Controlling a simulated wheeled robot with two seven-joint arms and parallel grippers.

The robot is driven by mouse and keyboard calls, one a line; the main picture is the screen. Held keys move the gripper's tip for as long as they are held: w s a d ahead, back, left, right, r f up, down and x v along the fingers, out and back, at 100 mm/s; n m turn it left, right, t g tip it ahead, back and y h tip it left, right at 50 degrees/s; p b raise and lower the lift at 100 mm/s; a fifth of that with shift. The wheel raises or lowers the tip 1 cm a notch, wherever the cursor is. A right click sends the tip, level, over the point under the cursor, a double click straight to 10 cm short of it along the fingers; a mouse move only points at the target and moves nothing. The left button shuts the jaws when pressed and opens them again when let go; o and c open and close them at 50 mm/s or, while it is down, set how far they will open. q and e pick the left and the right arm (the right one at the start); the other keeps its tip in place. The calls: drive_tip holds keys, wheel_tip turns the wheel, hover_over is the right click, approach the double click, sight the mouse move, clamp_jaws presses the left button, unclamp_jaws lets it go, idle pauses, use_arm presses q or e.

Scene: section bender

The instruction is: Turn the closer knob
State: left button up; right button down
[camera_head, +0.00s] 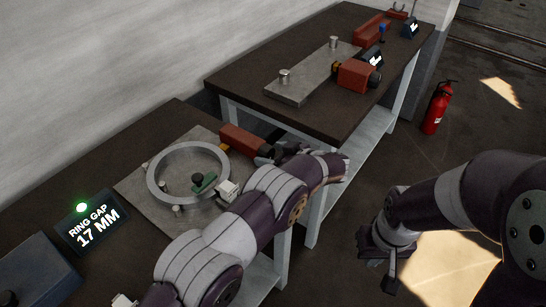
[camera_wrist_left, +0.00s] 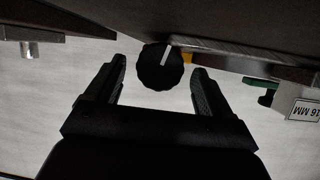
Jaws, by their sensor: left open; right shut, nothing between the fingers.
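The closer knob (camera_wrist_left: 161,66) is a black, ridged knob with a white line on its face, in the left wrist view. In the head view it is at the right end of the red-brown block (camera_head: 241,142) on the nearer table, largely hidden by my left gripper (camera_head: 268,154). The left wrist view shows this gripper (camera_wrist_left: 158,72) open, with a finger on each side of the knob and gaps between; I cannot tell how deep the knob sits between them. My right gripper (camera_head: 390,278) is shut and empty, over the floor at the right.
A metal ring (camera_head: 152,187) lies on the nearer table's plate (camera_head: 134,188). A display (camera_head: 88,227) reads "RING GAP 17 MM" beside a lit green lamp (camera_head: 82,207). The farther table (camera_head: 300,118) carries another red block (camera_head: 354,75) with a dark knob. A fire extinguisher (camera_head: 436,108) stands at right.

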use_arm(q)
drive_tip(key=c, duration=1.1)
drive_tip(key=shift+o, duration=0.2)
drive_tip(key=shift+s+a+n+t+h, duration=0.1)
drive_tip(key=shift+n+t+h, duration=0.4)
drive_tip(key=shift+n, duration=0.5)
drive_tip(key=o, duration=1.1)
drive_tip(key=shift+c, duration=0.2)
drive_tip(key=p+v, duration=0.4)
drive_tip(key=v, duration=0.7)
drive_tip(key=shift+s+d, duration=0.25)
drive_tip(key=shift+d, duration=0.05)
drive_tip(key=shift+s+d+r, duration=0.1)
drive_tip(key=shift+s+d, duration=0.25)
